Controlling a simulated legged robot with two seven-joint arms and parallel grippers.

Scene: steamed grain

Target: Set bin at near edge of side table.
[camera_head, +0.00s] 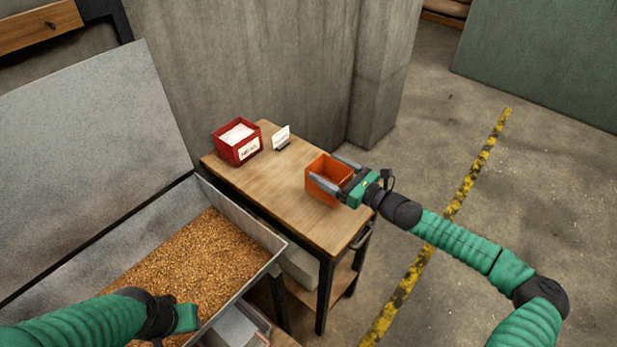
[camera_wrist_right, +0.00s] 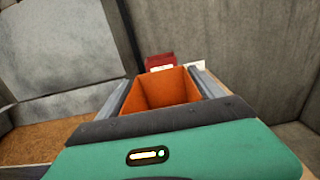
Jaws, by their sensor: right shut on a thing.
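The orange bin (camera_head: 322,172) is at the right side of the wooden side table (camera_head: 290,205), upright, on or just above its top; I cannot tell if it touches. My right gripper (camera_head: 335,177) is shut on the bin, with one finger along each side. In the right wrist view the bin (camera_wrist_right: 165,88) looks empty, between the two grey fingers. My left gripper (camera_head: 185,318) is low at the left, over the grain container; its fingers are not clear to see.
A red bin (camera_head: 238,150) with white contents and a label stands at the table's back left, beside a small white card (camera_head: 281,136). A metal container of grain (camera_head: 195,262) is at the left. A concrete wall (camera_head: 270,70) rises behind the table. The tabletop's front part is clear.

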